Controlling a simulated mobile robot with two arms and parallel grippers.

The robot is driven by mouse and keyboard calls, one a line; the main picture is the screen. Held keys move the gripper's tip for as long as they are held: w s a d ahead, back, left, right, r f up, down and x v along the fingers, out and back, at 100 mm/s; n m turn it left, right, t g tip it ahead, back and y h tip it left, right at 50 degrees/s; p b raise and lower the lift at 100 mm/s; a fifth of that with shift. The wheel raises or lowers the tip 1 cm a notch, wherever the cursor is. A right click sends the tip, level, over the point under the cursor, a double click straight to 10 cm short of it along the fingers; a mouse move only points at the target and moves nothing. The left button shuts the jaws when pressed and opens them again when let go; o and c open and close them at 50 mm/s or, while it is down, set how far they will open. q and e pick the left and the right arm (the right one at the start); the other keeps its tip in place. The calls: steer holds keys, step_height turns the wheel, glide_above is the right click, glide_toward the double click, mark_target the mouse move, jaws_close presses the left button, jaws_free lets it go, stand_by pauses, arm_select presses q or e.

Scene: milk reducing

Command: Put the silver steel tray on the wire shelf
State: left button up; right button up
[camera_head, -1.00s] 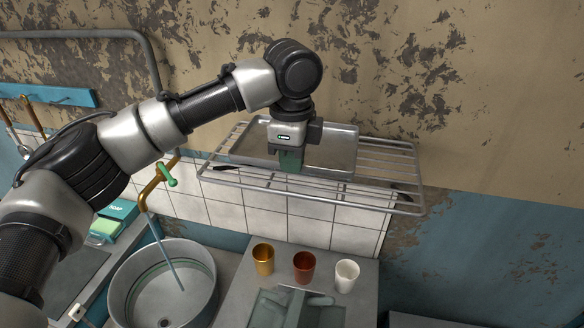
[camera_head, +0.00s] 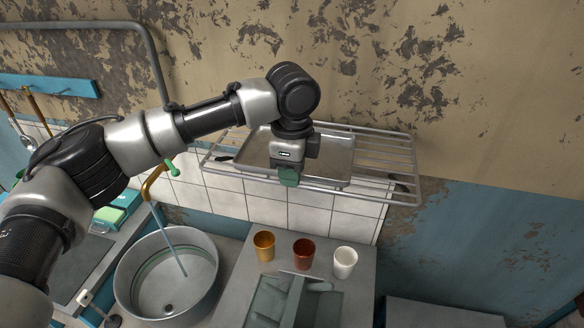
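The silver steel tray (camera_head: 336,160) lies on the wire shelf (camera_head: 385,160), at its left and middle part. It looks about level, and some shelf bars show free to its right. My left gripper (camera_head: 288,177) reaches down from above at the tray's front edge, with a green finger pad in front of the edge. The second finger is hidden, so I cannot tell whether it grips the rim or is apart from it. My wrist also hides part of the tray's middle. My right gripper is not in view.
Below the shelf, a yellow cup (camera_head: 264,246), a red cup (camera_head: 304,253) and a white cup (camera_head: 345,262) stand on a grey counter, behind a grey-green holder (camera_head: 275,300). A round metal basin (camera_head: 196,255) stands left under a brass tap (camera_head: 152,184). The shelf's right end is free.

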arm_select(q)
steer(key=shift+r+b, duration=0.3)
steer(key=shift+r, duration=0.1)
step_height(320, 180, up, 12)
steer(key=b, duration=0.4)
steer(key=shift+f, duration=0.25)
